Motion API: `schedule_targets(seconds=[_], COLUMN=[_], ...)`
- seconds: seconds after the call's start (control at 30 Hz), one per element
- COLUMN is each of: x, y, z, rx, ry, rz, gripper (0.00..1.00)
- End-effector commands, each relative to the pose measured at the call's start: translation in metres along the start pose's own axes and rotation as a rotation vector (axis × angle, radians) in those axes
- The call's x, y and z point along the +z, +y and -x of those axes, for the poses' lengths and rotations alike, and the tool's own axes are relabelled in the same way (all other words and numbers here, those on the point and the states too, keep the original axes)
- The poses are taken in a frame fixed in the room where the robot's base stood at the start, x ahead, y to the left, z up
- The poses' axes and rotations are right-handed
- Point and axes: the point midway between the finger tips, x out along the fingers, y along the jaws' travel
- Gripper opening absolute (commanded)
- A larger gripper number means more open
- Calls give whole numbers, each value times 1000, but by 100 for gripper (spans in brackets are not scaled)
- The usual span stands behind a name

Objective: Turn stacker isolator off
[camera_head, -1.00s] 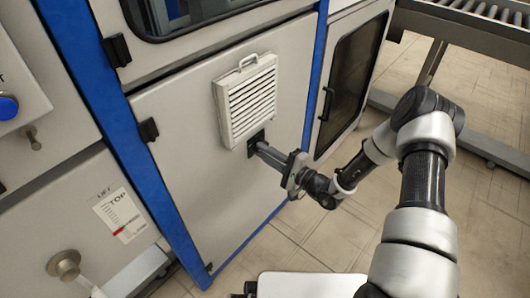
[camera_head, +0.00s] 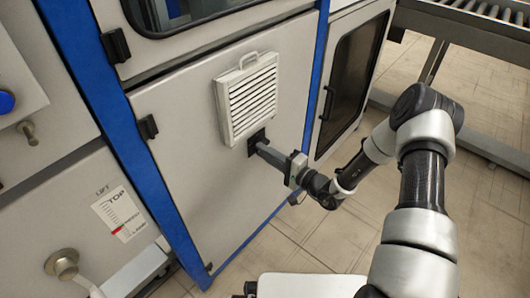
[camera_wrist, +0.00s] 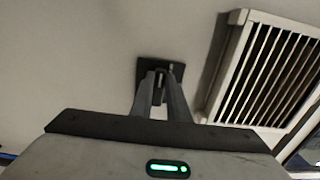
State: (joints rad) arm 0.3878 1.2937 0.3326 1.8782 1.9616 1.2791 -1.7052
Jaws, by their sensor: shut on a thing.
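The isolator (camera_wrist: 146,68) is a small dark square plate with a handle on the grey cabinet door, just below the white louvred vent; its plate also shows in the head view (camera_head: 257,136). My gripper (camera_head: 262,148) reaches it from the lower right. In the wrist view my gripper's fingers (camera_wrist: 160,84) are shut on the isolator handle, right at the plate. The fingers cover most of the handle, so its exact angle is hard to tell.
The white louvred vent (camera_head: 248,97) stands out from the door right above my gripper. A black door handle (camera_head: 327,103) is on the cabinet to the right. Open floor lies at right.

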Motion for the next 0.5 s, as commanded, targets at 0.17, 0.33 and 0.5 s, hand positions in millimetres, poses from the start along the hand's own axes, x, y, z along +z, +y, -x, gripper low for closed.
schedule_targets(seconds=[0.17,0.33,0.5], x=[0,0,0], y=[0,0,0], z=[0,0,1], rx=[0,0,0], ry=[1,1,1], rz=[-1,-1,-1], gripper=[30,34,34])
